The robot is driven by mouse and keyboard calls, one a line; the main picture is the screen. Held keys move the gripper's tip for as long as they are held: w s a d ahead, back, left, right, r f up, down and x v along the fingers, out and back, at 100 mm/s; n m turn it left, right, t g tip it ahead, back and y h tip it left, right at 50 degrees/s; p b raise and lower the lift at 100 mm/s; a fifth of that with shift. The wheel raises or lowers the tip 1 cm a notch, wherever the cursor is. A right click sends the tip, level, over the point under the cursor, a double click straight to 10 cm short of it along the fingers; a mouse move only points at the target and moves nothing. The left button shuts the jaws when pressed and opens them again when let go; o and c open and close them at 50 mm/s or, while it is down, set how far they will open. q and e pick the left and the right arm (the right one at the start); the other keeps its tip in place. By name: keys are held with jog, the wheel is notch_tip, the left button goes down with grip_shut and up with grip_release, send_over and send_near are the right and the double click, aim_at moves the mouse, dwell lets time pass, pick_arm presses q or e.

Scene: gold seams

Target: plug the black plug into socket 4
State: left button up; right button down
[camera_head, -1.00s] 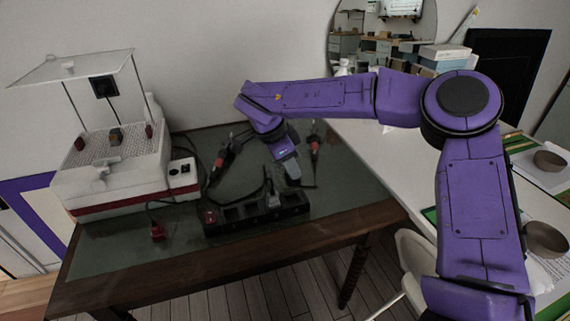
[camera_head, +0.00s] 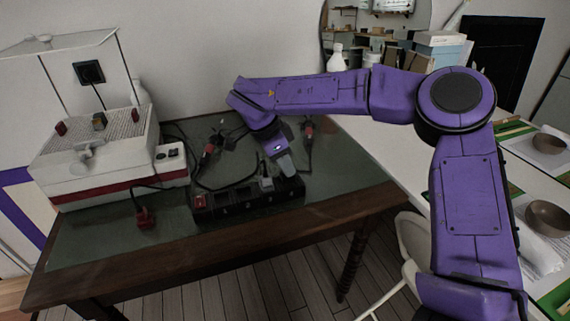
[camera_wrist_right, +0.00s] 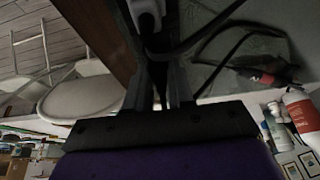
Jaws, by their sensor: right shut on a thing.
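A black power strip (camera_head: 238,213) lies near the table's front edge, with a red switch at its left end and numbered sockets. A grey plug (camera_head: 265,184) stands in it near the socket marked 3; a pale plug also shows at the top of the wrist view (camera_wrist_right: 147,12). My right gripper (camera_head: 288,172) points down just above the strip's right end, right of the grey plug. It is shut on the black plug (camera_wrist_right: 158,72), a dark piece between the fingers in the wrist view. In the head view the fingers hide it, so I cannot tell whether it touches the socket. My left gripper is not in view.
A white device with a red band (camera_head: 100,185) stands at the table's left. A red plug (camera_head: 144,218) lies before it. Black-and-red tools (camera_head: 209,150) and loose black cable lie behind the strip. A white chair (camera_head: 412,240) stands right of the table.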

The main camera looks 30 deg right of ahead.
jog(key=shift+f, duration=0.45)
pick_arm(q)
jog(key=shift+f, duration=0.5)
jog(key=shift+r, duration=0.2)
pick_arm(e)
jog(key=shift+r, duration=0.15)
pick_arm(q)
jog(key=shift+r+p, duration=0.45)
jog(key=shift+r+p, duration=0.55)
jog(key=shift+p, duration=0.05)
pick_arm(e)
jog(key=shift+a, duration=0.1)
pick_arm(q)
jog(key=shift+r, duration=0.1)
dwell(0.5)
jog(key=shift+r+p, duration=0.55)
jog(key=shift+p, duration=0.05)
